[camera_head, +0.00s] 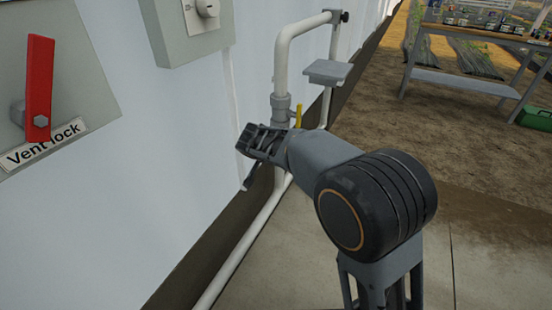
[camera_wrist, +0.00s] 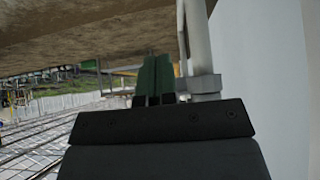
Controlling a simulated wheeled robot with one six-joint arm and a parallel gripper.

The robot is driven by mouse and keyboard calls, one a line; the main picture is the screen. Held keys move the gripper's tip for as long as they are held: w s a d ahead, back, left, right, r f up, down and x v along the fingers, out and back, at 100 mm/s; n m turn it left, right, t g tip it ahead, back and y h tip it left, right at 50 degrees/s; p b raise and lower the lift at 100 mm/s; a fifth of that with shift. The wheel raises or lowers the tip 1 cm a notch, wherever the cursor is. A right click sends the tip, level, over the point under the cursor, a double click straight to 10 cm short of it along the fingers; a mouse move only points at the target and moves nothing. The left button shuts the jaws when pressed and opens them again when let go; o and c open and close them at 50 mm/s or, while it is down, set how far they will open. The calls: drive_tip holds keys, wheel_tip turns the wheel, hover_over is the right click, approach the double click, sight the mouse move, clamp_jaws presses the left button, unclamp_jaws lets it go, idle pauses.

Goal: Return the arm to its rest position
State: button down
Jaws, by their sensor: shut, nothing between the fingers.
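My gripper (camera_head: 252,145) is at the end of my raised arm in the head view, in front of the white wall and to the left of the pipe run. Its jaws are shut and empty. In the wrist view the dark green fingers (camera_wrist: 155,78) sit close together beyond the black gripper body. They appear just beside a pale pipe (camera_wrist: 196,45); whether they touch it I cannot tell. My arm partly hides the lower pipework in the head view.
A white pipe loop (camera_head: 281,70) with a yellow handle (camera_head: 298,116) stands by the wall. A grey box (camera_head: 190,28) is wall-mounted. A workbench (camera_head: 470,82) and green box (camera_head: 537,118) are far right.

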idle(0.3)
drive_tip(key=s+d+r+n+g+y+p, duration=0.1)
drive_tip(key=s+d+r+p, duration=0.4)
drive_tip(key=s+r+p, duration=0.3)
drive_tip(key=s+d+r+n+g+y+p, duration=0.1)
drive_tip(key=s+d+r+p, duration=0.4)
drive_tip(key=r+p, duration=1.2)
drive_tip(key=s+d+r+n+g+y+p, duration=0.1)
drive_tip(key=s+d+r+n+p, duration=0.2)
drive_tip(key=s+r+p, duration=0.9)
drive_tip(key=d+r+p, duration=0.1)
drive_tip(key=d, duration=0.2)
drive_tip(key=shift+r+g+y, duration=0.2)
drive_tip(key=shift+g+y, duration=0.1)
